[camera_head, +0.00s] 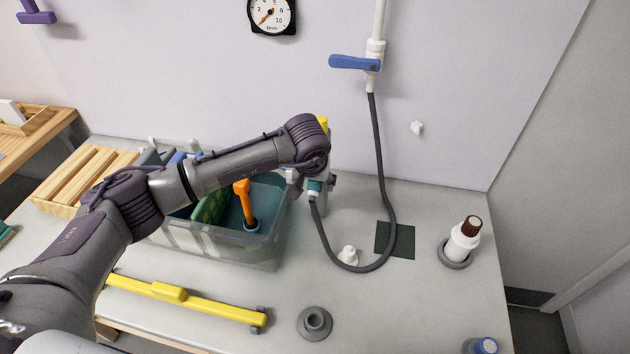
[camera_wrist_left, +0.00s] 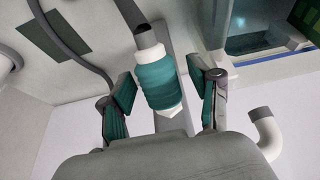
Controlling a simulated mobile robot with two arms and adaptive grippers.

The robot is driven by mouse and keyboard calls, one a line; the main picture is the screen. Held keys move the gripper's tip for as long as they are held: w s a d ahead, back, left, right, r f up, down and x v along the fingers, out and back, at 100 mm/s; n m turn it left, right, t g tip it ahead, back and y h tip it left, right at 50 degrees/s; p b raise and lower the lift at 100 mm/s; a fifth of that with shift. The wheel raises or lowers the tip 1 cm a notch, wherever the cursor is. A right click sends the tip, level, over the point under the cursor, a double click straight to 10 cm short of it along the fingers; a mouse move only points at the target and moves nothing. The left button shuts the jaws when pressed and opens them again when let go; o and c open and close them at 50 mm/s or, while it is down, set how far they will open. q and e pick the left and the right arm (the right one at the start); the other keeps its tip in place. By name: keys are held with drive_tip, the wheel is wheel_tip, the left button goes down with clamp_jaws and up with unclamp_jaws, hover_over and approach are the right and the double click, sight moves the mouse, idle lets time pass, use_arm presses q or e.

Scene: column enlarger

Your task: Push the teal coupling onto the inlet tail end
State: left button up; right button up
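The teal coupling (camera_wrist_left: 157,80) has white collars and sits on the end of a dark grey hose (camera_head: 380,150). In the head view the coupling (camera_head: 315,186) shows small beside the tub, below my left wrist. My left gripper (camera_wrist_left: 162,88) has its two teal-padded fingers spread on either side of the coupling, with a narrow gap at the right pad; contact at the left pad is unclear. A white elbow pipe (camera_wrist_left: 265,135) with an open grey end stands right of the fingers; I cannot tell if it is the inlet tail. My right gripper is out of view.
A clear tub (camera_head: 265,250) stands beneath my left arm, holding an orange-handled tool (camera_head: 243,200). A blue-handled valve (camera_head: 355,63) feeds the hose on the wall. A white bottle (camera_head: 462,240), grey ring (camera_head: 314,321) and yellow bar (camera_head: 190,300) are on the bench.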

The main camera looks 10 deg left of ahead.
use_arm(q)
clamp_jaws()
drive_tip(key=shift+r, duration=0.15)
